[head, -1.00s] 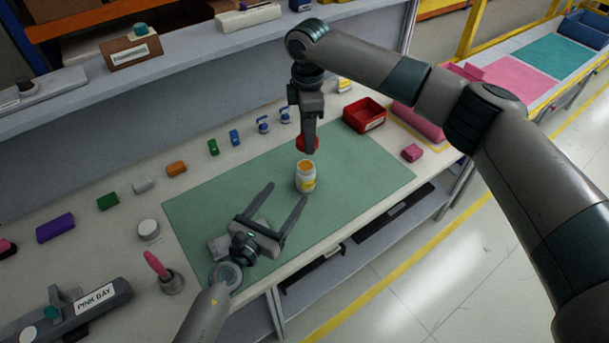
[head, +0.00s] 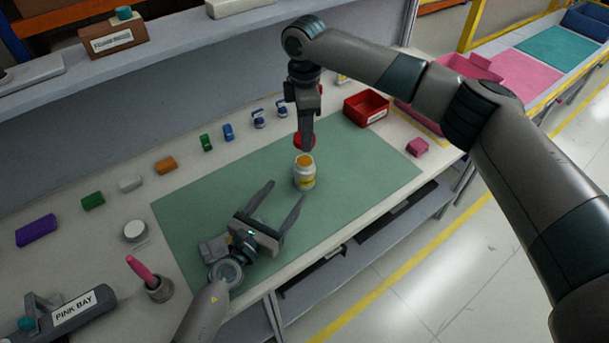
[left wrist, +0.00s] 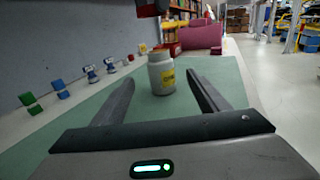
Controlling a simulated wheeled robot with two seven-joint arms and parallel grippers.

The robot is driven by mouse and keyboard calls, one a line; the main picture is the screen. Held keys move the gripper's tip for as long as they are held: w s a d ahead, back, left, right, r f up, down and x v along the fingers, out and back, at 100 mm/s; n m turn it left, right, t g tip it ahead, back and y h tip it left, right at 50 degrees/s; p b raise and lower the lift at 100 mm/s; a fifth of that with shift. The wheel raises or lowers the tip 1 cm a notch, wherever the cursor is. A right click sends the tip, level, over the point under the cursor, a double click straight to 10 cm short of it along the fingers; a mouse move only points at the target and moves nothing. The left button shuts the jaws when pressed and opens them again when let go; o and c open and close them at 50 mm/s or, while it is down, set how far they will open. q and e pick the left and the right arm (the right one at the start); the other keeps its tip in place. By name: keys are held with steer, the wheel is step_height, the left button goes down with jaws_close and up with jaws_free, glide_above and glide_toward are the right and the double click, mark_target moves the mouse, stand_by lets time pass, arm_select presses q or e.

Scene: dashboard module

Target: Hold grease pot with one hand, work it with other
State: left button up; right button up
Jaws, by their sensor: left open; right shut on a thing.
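The grease pot (head: 305,178) is a white jar with a yellow label and an open, orange top. It stands upright on the green mat (head: 205,220). My right gripper (head: 306,138) points down above it, shut on a red lid (head: 299,140). A small gap shows between lid and pot. My left gripper (head: 288,190) is open and empty, low over the mat, its fingers pointing at the pot. In the left wrist view the pot (left wrist: 161,77) appears between the fingertips or just beyond them, apparently untouched. The right gripper is mostly cut off there.
A red bin (head: 366,109) and a pink block (head: 417,147) stand right of the pot. Several coloured blocks line the back of the bench. A pink-handled tool (head: 140,271) stands in a holder at front left, near the PINK BAY fixture (head: 65,315). The mat around the pot is clear.

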arm_select(q)
steer(key=shift+x, duration=5.95)
steer(key=shift+f, duration=0.1)
steer(key=c, duration=1.6)
arm_select(e)
glide_above(305, 160)
steer(key=shift+f, duration=2.5)
steer(key=shift+f, duration=0.9)
steer(key=shift+f, duration=0.55)
